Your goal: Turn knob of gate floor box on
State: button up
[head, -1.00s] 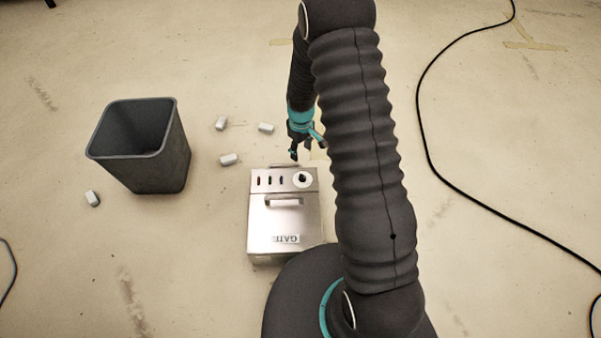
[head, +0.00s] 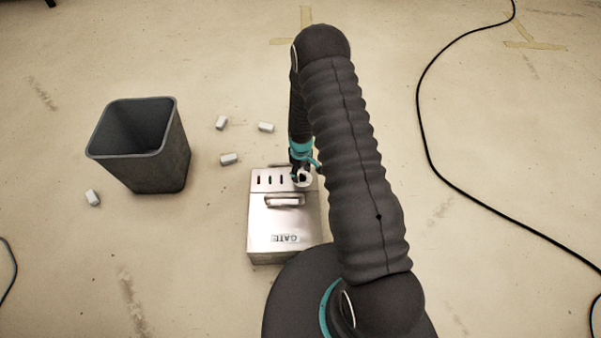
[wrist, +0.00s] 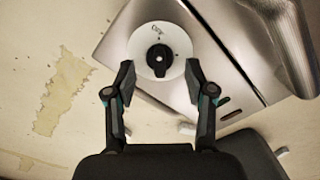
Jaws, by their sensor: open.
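The gate floor box (head: 268,222) is a silver metal box with the label GATE, a handle and several dark slots. Its knob (wrist: 159,58) is black on a round white dial (wrist: 142,40), at the far right corner of the box in the head view. My gripper (wrist: 160,75) is open, with one finger on each side of the knob in the wrist view, over the dial's lower edge. I cannot tell whether the fingers touch the knob. In the head view my gripper (head: 302,174) hides much of the dial.
A dark grey bin (head: 160,165) stands left of the box. Several small white blocks (head: 229,159) lie on the floor between and around them. A black cable (head: 424,130) runs across the floor at the right.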

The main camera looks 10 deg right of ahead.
jog(key=shift+f, duration=0.25)
grip_shut()
